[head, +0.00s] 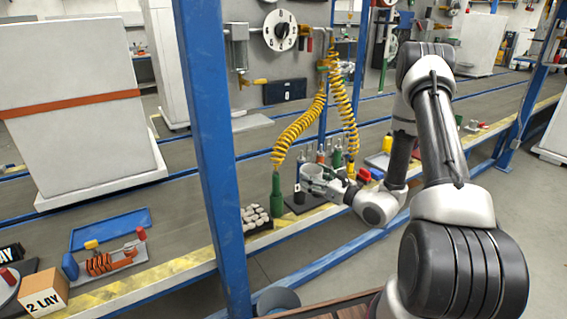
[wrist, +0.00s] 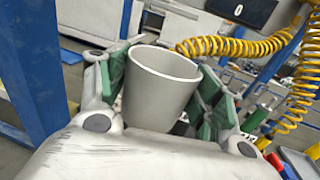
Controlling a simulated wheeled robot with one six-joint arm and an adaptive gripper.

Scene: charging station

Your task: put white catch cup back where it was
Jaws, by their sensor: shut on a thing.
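The white catch cup (wrist: 158,90) is between the green-padded fingers of my gripper (wrist: 165,105) in the wrist view, its open mouth facing up and slightly tilted in the picture. The fingers are shut on its sides. In the head view the cup (head: 311,178) is at the end of my arm, over the near side of the line, close to a dark stand with several small bottles. My gripper (head: 325,186) reaches it from the right. The cup's lower part is hidden by my gripper in the wrist view.
A green bottle-shaped tool (head: 277,196) on a yellow coiled hose (head: 300,128) stands just left of the cup. A black tray of pale pieces (head: 255,218) is farther left. A blue post (head: 212,150) rises left of that. A blue tray (head: 111,229) lies at the left.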

